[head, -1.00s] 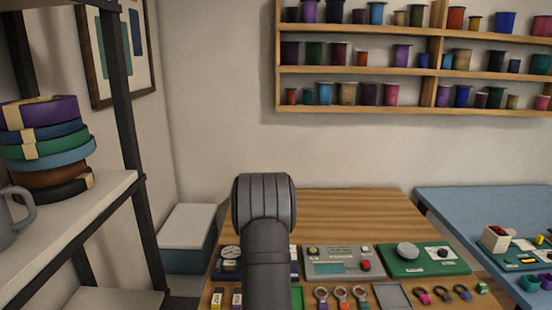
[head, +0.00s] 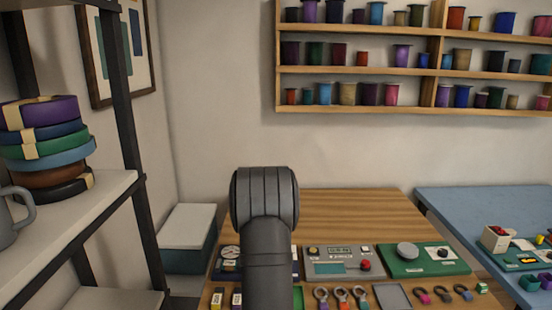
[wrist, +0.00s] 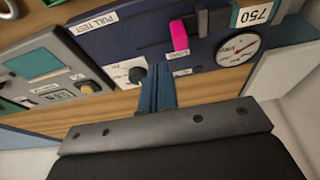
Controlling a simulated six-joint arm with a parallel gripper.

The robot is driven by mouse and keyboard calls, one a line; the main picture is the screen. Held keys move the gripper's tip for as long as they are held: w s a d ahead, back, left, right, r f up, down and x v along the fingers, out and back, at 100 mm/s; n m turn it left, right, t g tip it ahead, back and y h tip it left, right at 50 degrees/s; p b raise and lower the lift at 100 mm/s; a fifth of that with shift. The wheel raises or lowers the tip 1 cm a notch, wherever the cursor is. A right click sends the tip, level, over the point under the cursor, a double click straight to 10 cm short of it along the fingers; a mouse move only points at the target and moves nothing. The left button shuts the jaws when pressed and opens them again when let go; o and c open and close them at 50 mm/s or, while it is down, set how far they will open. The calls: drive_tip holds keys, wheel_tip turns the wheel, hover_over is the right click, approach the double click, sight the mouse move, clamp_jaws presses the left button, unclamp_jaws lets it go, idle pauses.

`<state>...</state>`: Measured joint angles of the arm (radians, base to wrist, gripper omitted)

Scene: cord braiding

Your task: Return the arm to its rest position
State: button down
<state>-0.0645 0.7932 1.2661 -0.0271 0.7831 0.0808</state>
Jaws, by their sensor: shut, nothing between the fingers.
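My gripper (wrist: 157,88) shows in the wrist view as two dark blue fingers pressed together, empty. They point at the dark blue pull test panel (wrist: 110,58); I cannot tell how large the gap to it is. The panel carries a round dial gauge (wrist: 238,49), a pink lever (wrist: 180,36) and a black knob (wrist: 137,75). In the head view my grey arm (head: 265,225) rises in front of the wooden bench (head: 345,210), and my gripper is hidden. The arm covers part of the pull test panel (head: 228,262).
On the bench stand a grey instrument box (head: 318,254) and a green board (head: 436,268), with several ring-ended tools (head: 341,292) in front. The back of the bench is bare. A shelf (head: 85,205) stands left, a blue table (head: 450,210) right.

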drive_tip(key=f, duration=0.5)
drive_tip(key=shift+a+f, duration=0.1)
drive_tip(key=shift+a, duration=0.2)
drive_tip(key=shift+d, duration=0.25)
drive_tip(key=d, duration=0.5)
drive_tip(key=shift+d, duration=0.1)
drive_tip(key=shift+r, duration=0.75)
